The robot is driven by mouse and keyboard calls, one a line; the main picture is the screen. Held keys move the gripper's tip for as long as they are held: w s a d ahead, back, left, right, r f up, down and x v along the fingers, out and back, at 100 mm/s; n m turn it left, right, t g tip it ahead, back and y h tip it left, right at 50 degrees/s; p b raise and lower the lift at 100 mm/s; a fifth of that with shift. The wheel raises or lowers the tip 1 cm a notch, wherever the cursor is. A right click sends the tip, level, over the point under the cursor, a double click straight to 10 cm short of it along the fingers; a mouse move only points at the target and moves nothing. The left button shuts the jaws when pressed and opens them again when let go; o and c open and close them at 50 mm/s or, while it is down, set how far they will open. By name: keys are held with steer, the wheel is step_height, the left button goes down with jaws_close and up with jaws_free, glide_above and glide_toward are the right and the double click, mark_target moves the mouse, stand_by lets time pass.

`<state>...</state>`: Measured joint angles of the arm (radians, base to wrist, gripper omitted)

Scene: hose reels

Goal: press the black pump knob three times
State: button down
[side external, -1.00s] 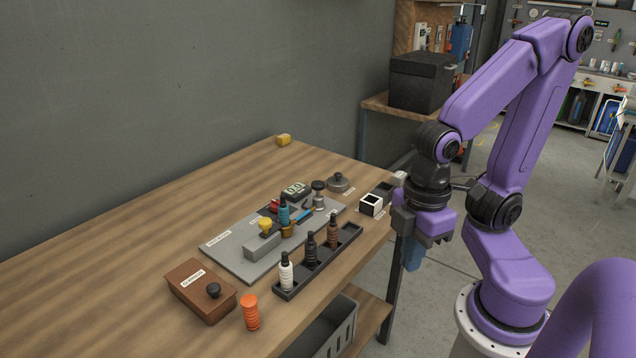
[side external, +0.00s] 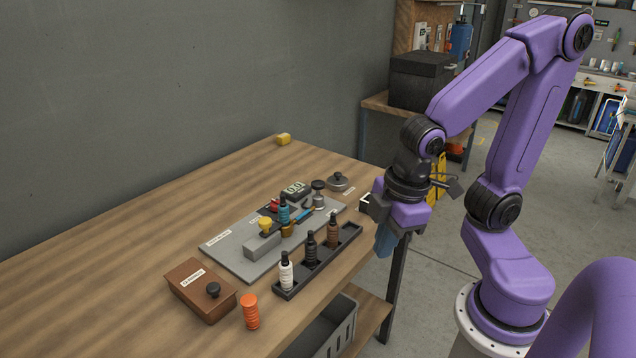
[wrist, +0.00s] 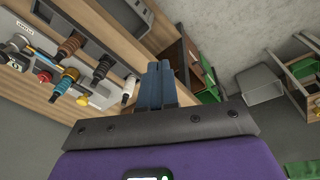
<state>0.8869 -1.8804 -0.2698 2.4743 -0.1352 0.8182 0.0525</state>
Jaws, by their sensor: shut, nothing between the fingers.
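Several black knobs are on the wooden table, and I cannot tell for sure which is the pump knob. One black knob (side external: 213,289) stands on a brown labelled box at the front left. A black-topped metal piece (side external: 319,191) stands at the back end of the grey plate, and a low round metal piece with a dark knob (side external: 338,182) sits behind it. My gripper (side external: 384,252) is shut and empty, with its blue fingers pointing down by the table's right edge, apart from all of these. The wrist view also shows the shut fingers (wrist: 156,68).
A black rack (side external: 348,237) holds white, black and brown bottles along the front edge. The grey plate (side external: 222,258) carries a teal bottle, a yellow knob and a red part. An orange ribbed piece (side external: 250,313) stands near the box. The table's left is clear.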

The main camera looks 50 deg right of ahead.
steer(key=w+d+r+m+t, duration=0.2)
steer(key=w+t, duration=0.2)
steer(key=w, duration=0.9)
steer(key=r+n+t+y, duration=0.1)
steer(key=n+t, duration=0.1)
steer(key=t, duration=0.1)
glide_above(321, 183)
steer(key=shift+r, duration=0.15)
steer(key=shift+f, duration=4.45)
steer(key=shift+f, duration=0.1)
steer(key=shift+f, duration=0.3)
